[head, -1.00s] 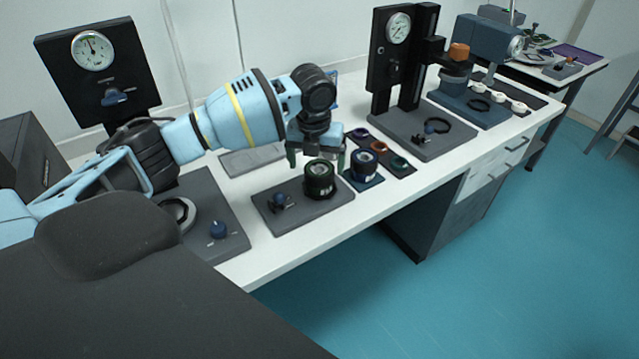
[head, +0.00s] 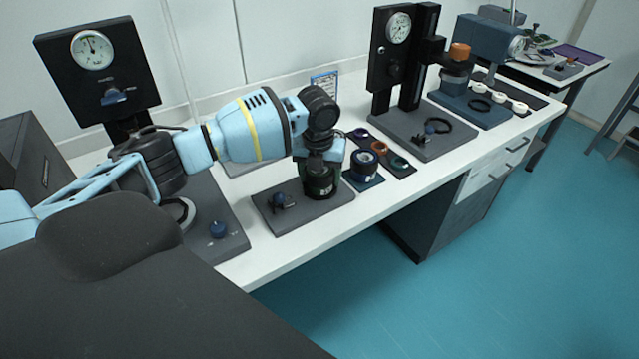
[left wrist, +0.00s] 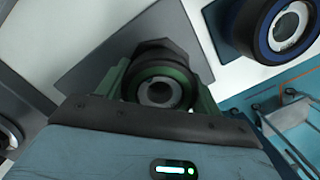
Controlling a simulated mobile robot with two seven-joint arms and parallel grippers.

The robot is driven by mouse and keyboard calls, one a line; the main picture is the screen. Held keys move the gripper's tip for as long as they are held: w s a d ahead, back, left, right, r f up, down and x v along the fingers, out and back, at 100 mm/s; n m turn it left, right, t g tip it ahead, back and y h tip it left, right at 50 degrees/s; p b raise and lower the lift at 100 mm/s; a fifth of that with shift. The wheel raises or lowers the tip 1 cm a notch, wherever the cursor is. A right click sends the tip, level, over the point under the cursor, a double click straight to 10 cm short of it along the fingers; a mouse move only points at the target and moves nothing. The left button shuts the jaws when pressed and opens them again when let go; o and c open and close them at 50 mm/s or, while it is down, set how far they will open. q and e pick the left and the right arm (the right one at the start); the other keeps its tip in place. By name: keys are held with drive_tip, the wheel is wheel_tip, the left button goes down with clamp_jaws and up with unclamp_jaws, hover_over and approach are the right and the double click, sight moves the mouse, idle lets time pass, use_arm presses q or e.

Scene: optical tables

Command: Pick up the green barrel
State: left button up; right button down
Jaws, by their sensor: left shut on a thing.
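The green barrel (head: 319,184) is a short, dark cylinder with a green rim, upright on a grey base plate (head: 285,221) on the white table. My left gripper (head: 320,172) comes down over it from above and is shut on it, hiding its upper part in the head view. In the left wrist view the barrel (left wrist: 162,88) sits between the two green fingers, its ring-shaped top and pale centre facing the camera. I cannot tell whether it still touches the plate. My right gripper is not in view.
A blue-ringed barrel (head: 364,165) stands on a small blue mat just right of my left gripper. A dark mat (head: 398,163) with several rings lies further right, before a black gauge stand (head: 384,75).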

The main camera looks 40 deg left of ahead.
use_arm(q)
drive_tip(key=shift+c, duration=1)
drive_tip(key=shift+r, duration=0.2)
